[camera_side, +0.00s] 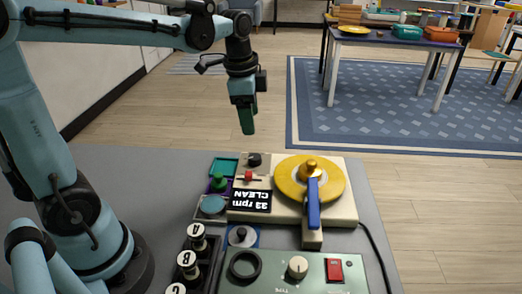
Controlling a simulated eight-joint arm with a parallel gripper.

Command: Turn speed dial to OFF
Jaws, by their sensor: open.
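A cream record-player-like unit (343,211) with a yellow disc (326,187) and a blue arm (313,205) sits on the grey table. A small black knob (254,160) stands at its back left corner; it may be the speed dial, but no dial label or OFF mark is readable. A black display (250,200) on the unit shows "33 rpm" and "CLEAN". My gripper (246,130) hangs pointing down in the air above and behind the black knob, apart from it. It is open and empty, its fingers overlapping from this side.
A red slider knob (248,176) and a green knob (218,181) stand close to the black knob. A green panel (316,280) in front has a cream knob (297,267) and a red switch (334,269). Lettered black knobs (187,260) stand in a rack. A cable runs down the right.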

